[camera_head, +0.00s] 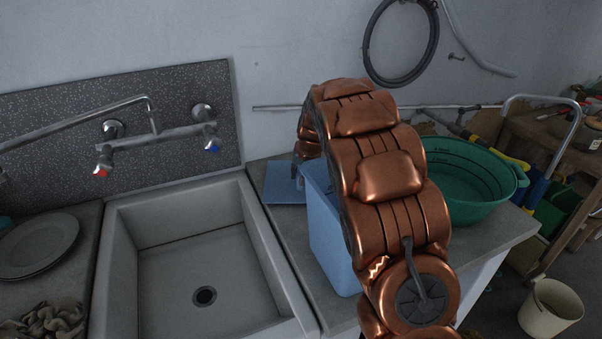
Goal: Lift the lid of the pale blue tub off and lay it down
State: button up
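The pale blue tub (329,238) stands on the grey counter to the right of the sink. My arm crosses in front of it and hides much of its top and right side. A flat blue panel, which looks like the lid (280,187), lies level at the tub's left, by the back of the counter. It looks down on the counter, but I cannot tell whether it touches. My gripper (296,174) points down at the lid's right edge, beside the tub's far left corner. Its fingers are small and dark, so I cannot tell whether they grip the lid.
A stone sink (205,255) with a wall tap (155,137) is on the left. A green basin (468,182) stands on the counter right of my arm. Plates (38,246) sit at far left. A white bucket (550,308) is on the floor.

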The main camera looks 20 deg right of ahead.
jog(key=o, duration=0.4)
jog(key=shift+r, duration=0.1)
